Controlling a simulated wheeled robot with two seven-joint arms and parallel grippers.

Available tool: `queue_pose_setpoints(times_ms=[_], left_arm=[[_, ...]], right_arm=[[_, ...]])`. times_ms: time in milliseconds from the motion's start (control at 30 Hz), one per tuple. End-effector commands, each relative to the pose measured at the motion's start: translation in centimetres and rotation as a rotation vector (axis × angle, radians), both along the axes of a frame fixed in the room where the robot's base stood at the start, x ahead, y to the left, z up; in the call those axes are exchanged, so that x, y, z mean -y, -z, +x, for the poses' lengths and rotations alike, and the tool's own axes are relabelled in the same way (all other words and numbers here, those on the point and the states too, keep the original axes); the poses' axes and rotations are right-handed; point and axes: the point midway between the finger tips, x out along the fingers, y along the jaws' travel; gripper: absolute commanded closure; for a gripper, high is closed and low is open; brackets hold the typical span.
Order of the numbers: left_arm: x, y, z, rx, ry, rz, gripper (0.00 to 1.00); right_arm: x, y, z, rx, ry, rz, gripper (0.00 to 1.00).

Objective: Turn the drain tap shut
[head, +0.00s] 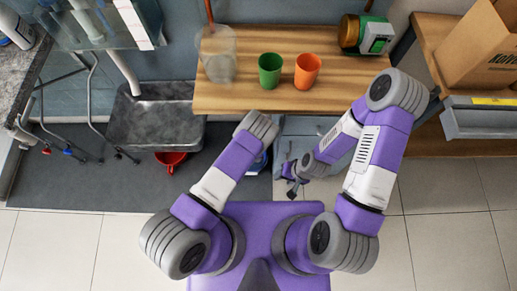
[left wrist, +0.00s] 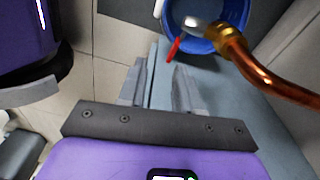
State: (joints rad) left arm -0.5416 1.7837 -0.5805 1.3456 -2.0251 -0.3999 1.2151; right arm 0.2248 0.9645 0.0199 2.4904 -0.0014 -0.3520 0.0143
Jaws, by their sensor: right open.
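The drain tap (left wrist: 197,24) shows in the left wrist view as a pale metal end on a brass and copper pipe (left wrist: 262,72). Its red lever (left wrist: 179,46) points down and left, at an angle to the pipe. A blue bucket (left wrist: 208,44) is behind and below the tap. My left gripper (left wrist: 160,82) is open and empty, its fingertips a little short of the lever and apart from it. In the head view the left gripper is hidden below the wooden counter. My right gripper (head: 291,182) is open and empty in front of the cabinet.
The wooden counter (head: 240,98) overhangs the work area and carries a green cup (head: 270,70), an orange cup (head: 307,71) and a clear container (head: 219,55). The tiled floor in front is clear.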

Motion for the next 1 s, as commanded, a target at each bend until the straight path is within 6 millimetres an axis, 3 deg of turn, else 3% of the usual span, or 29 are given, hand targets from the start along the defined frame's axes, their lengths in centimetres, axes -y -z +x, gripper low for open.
queue_pose_setpoints(times_ms=[267, 700, 1000], left_arm=[[0.6, 0.9, 1.1, 0.035, 0.139, 0.069, 0.66], [0.6, 7.2, 1.1, 0.035, 0.139, 0.068, 0.66], [0.6, 7.9, 1.1, 0.035, 0.137, 0.068, 0.66]], right_arm=[[0.0, 0.1, 0.0, 0.0, 0.0, 0.0, 0.54], [0.0, 2.8, 0.0, 0.0, 0.0, 0.0, 0.54], [0.0, 2.9, 0.0, 0.0, 0.0, 0.0, 0.54]])
